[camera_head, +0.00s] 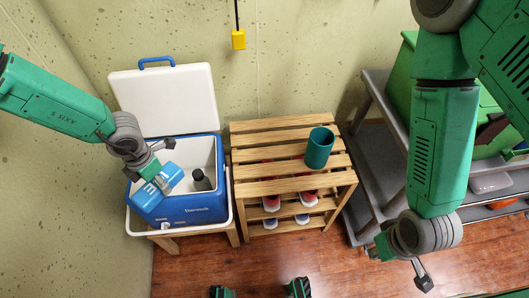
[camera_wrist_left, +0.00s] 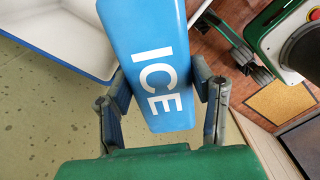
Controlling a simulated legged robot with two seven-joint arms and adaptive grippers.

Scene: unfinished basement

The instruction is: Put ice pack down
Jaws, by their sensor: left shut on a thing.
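The blue ice pack (camera_head: 147,197) is in my left gripper (camera_head: 158,181), at the front left of the open blue-and-white cooler (camera_head: 205,211). In the left wrist view the ice pack (camera_wrist_left: 150,50) shows white "ICE" lettering, with the left gripper's fingers (camera_wrist_left: 163,95) closed on both its sides. Whether the pack touches the cooler is unclear. A dark bottle (camera_head: 201,181) stands inside the cooler, right of the pack. My right gripper (camera_head: 402,266) hangs at the lower right, empty, with its fingers spread apart.
The cooler's white lid (camera_head: 165,98) stands open behind it. A slatted wooden rack (camera_head: 280,187) to the right holds a teal cup (camera_head: 319,148) on top and shoes (camera_head: 271,202) below. A grey cart (camera_head: 374,165) stands further right. The rack's top left is clear.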

